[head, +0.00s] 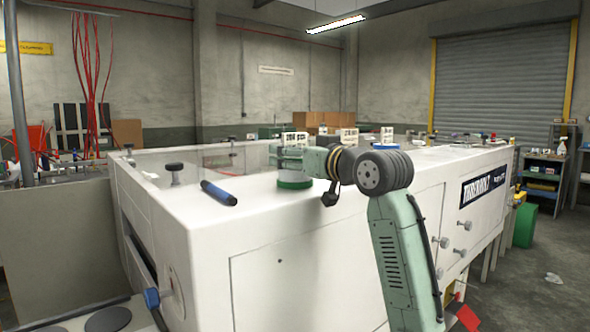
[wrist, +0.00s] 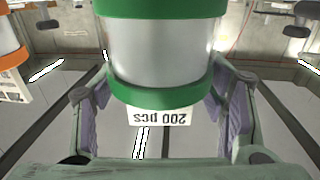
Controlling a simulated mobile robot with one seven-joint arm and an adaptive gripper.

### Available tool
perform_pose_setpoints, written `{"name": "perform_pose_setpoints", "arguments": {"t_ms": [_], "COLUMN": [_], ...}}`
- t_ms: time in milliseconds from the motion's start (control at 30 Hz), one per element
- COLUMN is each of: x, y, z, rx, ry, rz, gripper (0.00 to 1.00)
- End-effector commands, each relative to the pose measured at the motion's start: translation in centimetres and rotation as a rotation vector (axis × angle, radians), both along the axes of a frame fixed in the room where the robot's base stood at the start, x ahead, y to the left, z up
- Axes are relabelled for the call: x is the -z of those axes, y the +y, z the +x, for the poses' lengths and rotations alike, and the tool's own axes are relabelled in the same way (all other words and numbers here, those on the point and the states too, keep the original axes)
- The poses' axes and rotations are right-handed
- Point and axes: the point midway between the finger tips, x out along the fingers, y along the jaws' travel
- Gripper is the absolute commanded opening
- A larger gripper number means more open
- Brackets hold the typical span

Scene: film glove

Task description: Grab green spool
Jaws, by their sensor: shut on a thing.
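The green spool (wrist: 160,55) fills the top middle of the wrist view, with a pale clear body between two green rims. A white card reading "200 pcs" stands by it. In the head view the spool (head: 294,184) is at the white machine's top, its lower green rim showing. My gripper (wrist: 160,95) is shut on the spool, one purple-padded finger on each side. In the head view my gripper (head: 292,160) is at the spool's upper part. Whether the spool touches the surface I cannot tell.
The spool is over the large white machine (head: 215,215). A blue-and-black cylindrical tool (head: 219,193) lies left of it. An orange-rimmed spool (wrist: 10,45) is at the left of the wrist view. Black knobs (head: 174,170) and a blue-rimmed spool (head: 386,146) are on the machine.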

Motion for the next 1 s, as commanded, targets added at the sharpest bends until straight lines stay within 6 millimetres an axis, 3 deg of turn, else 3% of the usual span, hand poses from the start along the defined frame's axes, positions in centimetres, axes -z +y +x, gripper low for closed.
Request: {"name": "perform_pose_setpoints", "arguments": {"t_ms": [400, 767, 1000], "x": [0.0, -0.6, -3.3], "y": [0.0, 0.1, 0.1], "z": [0.0, 0.0, 0.0], "rx": [0.0, -0.001, -0.001], "ry": [-0.001, -0.001, -0.003], "rz": [0.0, 0.0, -0.001], "gripper": [0.33, 0.33, 0.33]}}
